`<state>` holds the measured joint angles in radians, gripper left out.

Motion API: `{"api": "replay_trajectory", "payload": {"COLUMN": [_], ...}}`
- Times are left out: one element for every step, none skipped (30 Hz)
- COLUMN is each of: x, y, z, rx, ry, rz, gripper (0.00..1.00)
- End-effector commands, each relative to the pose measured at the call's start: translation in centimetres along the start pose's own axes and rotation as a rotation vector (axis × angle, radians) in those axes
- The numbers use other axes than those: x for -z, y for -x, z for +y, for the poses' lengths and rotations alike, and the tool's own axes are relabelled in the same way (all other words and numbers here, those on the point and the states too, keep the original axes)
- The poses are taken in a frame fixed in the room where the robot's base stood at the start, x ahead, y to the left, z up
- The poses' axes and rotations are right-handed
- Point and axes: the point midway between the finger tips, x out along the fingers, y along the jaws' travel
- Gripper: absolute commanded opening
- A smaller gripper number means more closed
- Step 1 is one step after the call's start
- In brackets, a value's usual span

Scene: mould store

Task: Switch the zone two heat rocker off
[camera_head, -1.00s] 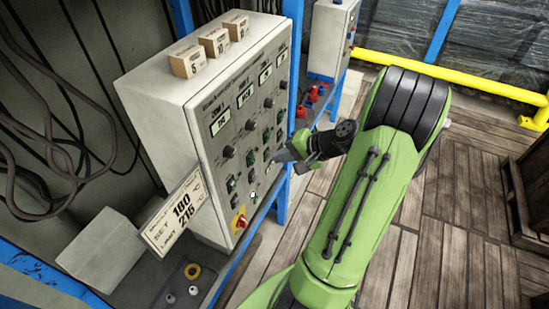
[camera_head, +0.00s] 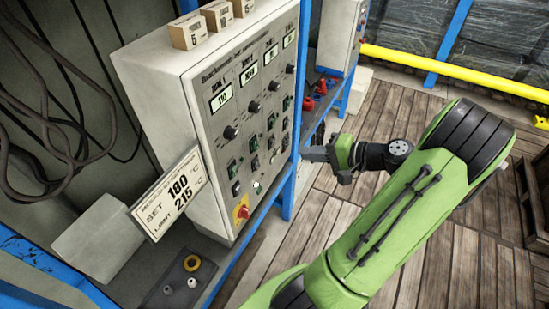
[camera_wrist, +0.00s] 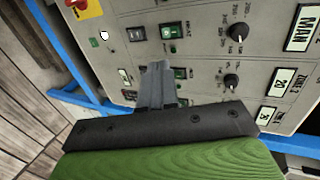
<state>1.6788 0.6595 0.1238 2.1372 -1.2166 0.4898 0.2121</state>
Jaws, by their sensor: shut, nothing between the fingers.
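The zone two heat rocker (camera_wrist: 172,30) is a green rocker in the wrist view, in line with a knob (camera_wrist: 238,31) and the display reading MAN (camera_wrist: 303,28). In the head view I take the zone two green rocker to be the second one from the left (camera_head: 254,144) on the cream control panel (camera_head: 222,160). Which way it is tipped is too small to tell. My gripper (camera_head: 306,153) is shut and empty, right of the panel and apart from it. In the wrist view its closed fingertips (camera_wrist: 160,66) appear before the zone three row, near its green rocker (camera_wrist: 180,72).
A red and yellow switch (camera_head: 241,211) sits low on the panel. A sign reading SET 180, LIMIT 215 (camera_head: 168,200) stands left of it. Small boxes (camera_head: 190,32) stand on top. Blue posts (camera_head: 302,90) edge the panel's right side.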

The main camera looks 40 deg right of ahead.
Motion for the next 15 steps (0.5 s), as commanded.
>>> {"api": "replay_trajectory", "payload": {"x": [0.13, 0.16, 0.18, 0.19, 0.19, 0.18, 0.18, 0.17, 0.17, 0.17, 0.17, 0.17, 0.17, 0.16, 0.15], "y": [-0.08, 0.02, 0.14, 0.23, 0.28, 0.33, 0.35, 0.36, 0.38, 0.38, 0.39, 0.37, 0.31, 0.18, -0.13], "z": [1.31, 1.42, 1.42, 1.38, 1.31, 1.19, 1.10, 1.04, 1.01, 0.99, 0.99, 0.98, 0.97, 0.97, 0.94], "rx": [0.038, 0.055, 0.071, 0.079, 0.083, 0.085, 0.084, 0.084, 0.083, 0.083, 0.082, 0.082, 0.082, 0.082, 0.082], "ry": [0.000, 0.002, 0.006, 0.009, 0.010, 0.011, 0.012, 0.012, 0.012, 0.011, 0.011, 0.011, 0.011, 0.011, 0.011], "rz": [0.007, 0.010, 0.012, 0.013, 0.013, 0.013, 0.013, 0.013, 0.013, 0.013, 0.013, 0.013, 0.012, 0.012, 0.010], "gripper": [0.00, 0.00, 0.00, 0.00, 0.00, 0.00, 0.00, 0.00, 0.00, 0.00, 0.00, 0.00, 0.00, 0.00, 0.00]}}
